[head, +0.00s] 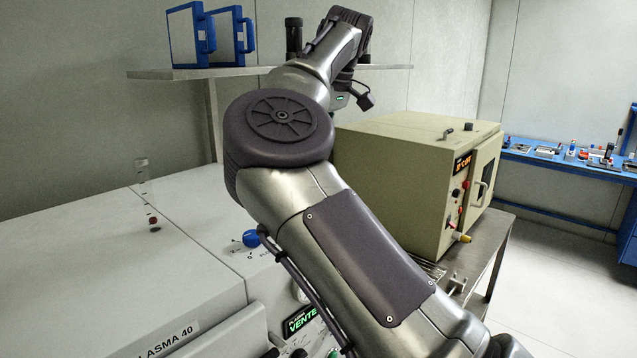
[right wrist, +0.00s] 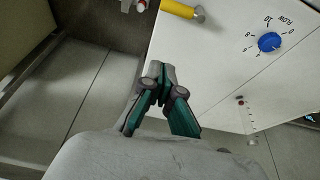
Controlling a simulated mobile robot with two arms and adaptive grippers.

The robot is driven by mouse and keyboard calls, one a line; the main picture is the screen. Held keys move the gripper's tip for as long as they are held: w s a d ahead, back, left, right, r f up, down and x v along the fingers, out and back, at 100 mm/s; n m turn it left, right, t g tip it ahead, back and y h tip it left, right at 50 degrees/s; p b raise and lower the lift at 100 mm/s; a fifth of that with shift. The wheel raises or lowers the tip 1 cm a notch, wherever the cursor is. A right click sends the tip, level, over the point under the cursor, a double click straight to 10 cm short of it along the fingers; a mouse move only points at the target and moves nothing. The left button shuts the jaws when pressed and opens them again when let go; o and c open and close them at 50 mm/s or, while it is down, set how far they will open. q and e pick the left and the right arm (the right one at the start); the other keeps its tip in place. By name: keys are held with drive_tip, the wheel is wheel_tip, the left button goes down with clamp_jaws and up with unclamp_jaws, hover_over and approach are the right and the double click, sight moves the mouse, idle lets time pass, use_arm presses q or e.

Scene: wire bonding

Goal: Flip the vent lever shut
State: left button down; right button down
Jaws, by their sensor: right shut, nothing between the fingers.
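A yellow lever with a grey metal end (right wrist: 182,10), which looks like the vent lever, shows at the top edge of the right wrist view. It is partly cut off by the frame, so I cannot tell its full position. My right gripper (right wrist: 161,78) is shut and empty, apart from the lever and below it in that view. In the head view my right arm crosses the middle and hides part of the plasma machine (head: 90,240); the lever cannot be made out there. The machine's green display (head: 300,320) reads "VENTE", the rest hidden. My left gripper is not in view.
A blue flow knob (right wrist: 269,42) sits on the white panel, right of the lever; it also shows in the head view (head: 250,238). A beige oven (head: 390,170) stands on a metal table to the right. A shelf (head: 160,74) holds blue-framed items.

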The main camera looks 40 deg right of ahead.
drive_tip(key=p+x, duration=0.1)
drive_tip(key=x, duration=0.8)
drive_tip(key=shift+r+p, duration=0.1)
drive_tip(key=shift+p, duration=0.25)
drive_tip(key=s, duration=0.4)
drive_tip(key=shift+d+f+p, duration=0.15)
drive_tip(key=shift+f+p, duration=0.2)
drive_tip(key=shift+p, duration=0.05)
drive_tip(key=shift+f, duration=0.1)
drive_tip(key=shift+d, duration=0.15)
